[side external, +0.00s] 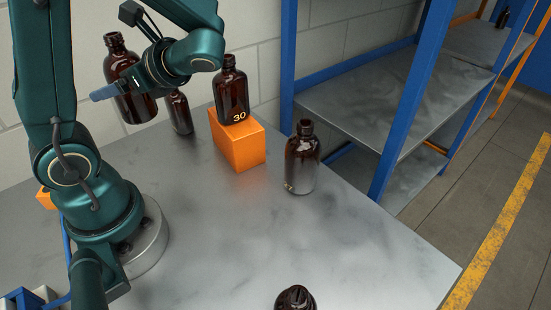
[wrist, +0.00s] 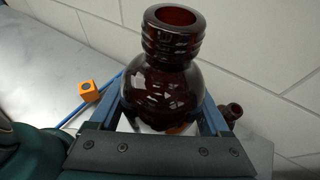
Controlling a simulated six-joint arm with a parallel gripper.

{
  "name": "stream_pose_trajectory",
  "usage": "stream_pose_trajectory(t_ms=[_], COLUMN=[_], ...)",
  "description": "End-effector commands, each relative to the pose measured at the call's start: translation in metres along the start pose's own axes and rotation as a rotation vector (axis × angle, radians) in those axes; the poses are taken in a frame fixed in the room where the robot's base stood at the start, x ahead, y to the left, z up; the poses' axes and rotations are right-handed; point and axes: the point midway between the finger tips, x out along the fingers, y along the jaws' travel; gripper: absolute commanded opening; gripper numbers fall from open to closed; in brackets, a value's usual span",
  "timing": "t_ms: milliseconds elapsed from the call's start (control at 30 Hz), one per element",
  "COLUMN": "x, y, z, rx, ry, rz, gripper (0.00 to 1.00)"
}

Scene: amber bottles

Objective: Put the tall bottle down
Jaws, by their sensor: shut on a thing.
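The tall bottle (side external: 139,106) is dark amber glass with a ringed, uncapped neck. My gripper (side external: 118,88) is shut around its body, at the upper left of the side view. In the wrist view the tall bottle (wrist: 165,92) stands between the two blue fingers of my gripper (wrist: 168,118), its open mouth towards the camera. Its base is hidden in the wrist view. In the side view it appears raised near the back edge of the table, but the gap under it is hard to judge.
On the grey metal table (side external: 230,240) stand a small bottle (side external: 178,112), an orange block (side external: 240,145) bearing a bottle marked 30 (side external: 231,92), another bottle (side external: 302,160) and a front bottle (side external: 296,299). The middle is clear. Blue shelving (side external: 375,90) stands behind right.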

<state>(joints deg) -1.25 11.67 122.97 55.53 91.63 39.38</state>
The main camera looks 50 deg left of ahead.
Motion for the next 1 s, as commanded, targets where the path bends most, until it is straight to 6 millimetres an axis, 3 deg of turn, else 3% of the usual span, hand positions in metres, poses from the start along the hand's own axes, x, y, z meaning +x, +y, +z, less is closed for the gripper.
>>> stream_pose_trajectory(t_ms=[167,567,767,867,1000], x=[-0.007,-0.024,-0.042,-0.061,-0.102], y=[0.001,0.020,0.036,0.050,0.073], z=[0.016,-0.026,-0.057,-0.080,-0.117], rx=[-0.004,-0.039,-0.081,-0.120,-0.210], ry=[0.002,-0.004,-0.005,-0.006,-0.004], rz=[0.001,0.109,0.211,0.307,0.512], gripper=[0.13,0.13,0.13,0.13,0.13])
